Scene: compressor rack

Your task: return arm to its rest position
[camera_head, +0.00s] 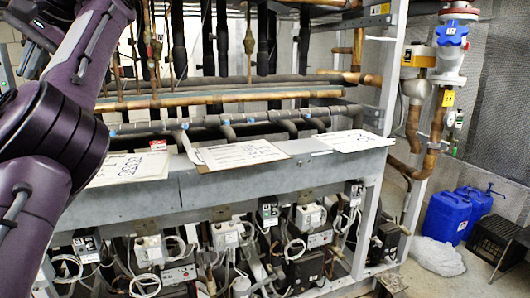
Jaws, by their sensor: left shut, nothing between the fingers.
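My left arm (52,130) fills the left side of the head view, with thick purple links bent at a large joint. It is raised in front of the rack. My left gripper (30,62) is a small dark shape at the upper left, partly hidden behind the arm link. It is shut and holds nothing. It appears apart from the rack. My right arm and right gripper are not in view.
The compressor rack (240,188) spans the middle, with papers (243,154) on its ledge and copper pipes above. A blue valve (451,33) is at upper right. Blue canisters (447,215) and a black crate (497,240) stand on the floor at right.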

